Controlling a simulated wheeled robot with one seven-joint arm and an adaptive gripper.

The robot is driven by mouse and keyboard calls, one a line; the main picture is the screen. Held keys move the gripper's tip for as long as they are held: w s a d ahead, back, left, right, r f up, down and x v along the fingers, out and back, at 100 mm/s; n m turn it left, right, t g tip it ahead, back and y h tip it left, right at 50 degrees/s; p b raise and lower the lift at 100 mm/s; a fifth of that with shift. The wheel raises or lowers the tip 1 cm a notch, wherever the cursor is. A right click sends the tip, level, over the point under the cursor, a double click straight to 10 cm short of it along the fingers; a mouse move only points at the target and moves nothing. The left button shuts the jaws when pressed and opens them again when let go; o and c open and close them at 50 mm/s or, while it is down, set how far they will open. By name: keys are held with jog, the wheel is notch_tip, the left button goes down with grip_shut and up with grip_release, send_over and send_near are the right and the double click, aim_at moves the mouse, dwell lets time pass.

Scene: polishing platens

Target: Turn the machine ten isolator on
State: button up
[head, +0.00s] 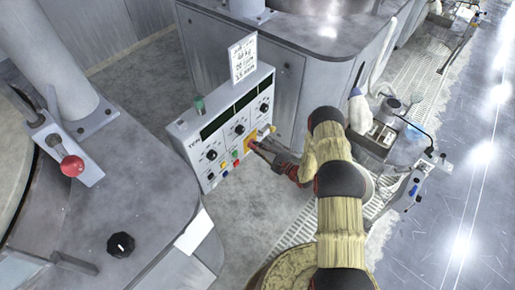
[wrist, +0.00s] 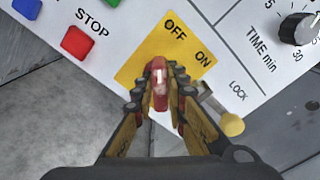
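The machine ten control panel (head: 222,125) stands tilted in the middle of the head view, with "TEN" on its left end. Its isolator has a yellow plate (wrist: 147,62) marked OFF and ON, and a red handle (wrist: 160,84) with a white mark. The handle points up in the wrist view, nearer to OFF than to ON. My gripper (wrist: 162,80) has one finger on each side of the handle and looks shut on it. In the head view my gripper (head: 259,148) is at the panel's lower right, and the handle is hard to make out there.
A lever with a yellow knob (wrist: 231,124) by LOCK sits close right of my fingers. A red STOP button (wrist: 77,42) and a TIME dial (wrist: 299,28) are nearby. A red-knobbed lever (head: 72,166) is on the left machine. Grey floor lies below the panel.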

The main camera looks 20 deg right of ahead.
grip_shut()
jog(key=m+b, duration=0.1)
jog(key=m, duration=0.3)
jog(key=shift+d+m, duration=0.1)
jog(key=shift+m, duration=0.2)
jog(key=m+b, duration=0.1)
jog(key=m, duration=0.3)
jog(key=shift+w+m, duration=0.1)
jog(key=shift+m, duration=0.2)
jog(key=m+b, duration=0.1)
jog(key=m, duration=0.3)
jog(key=shift+d, duration=0.15)
jog(key=shift+w+d+f+m, duration=0.1)
jog(key=shift+m, duration=2.3)
jog(key=o, duration=0.6)
grip_release()
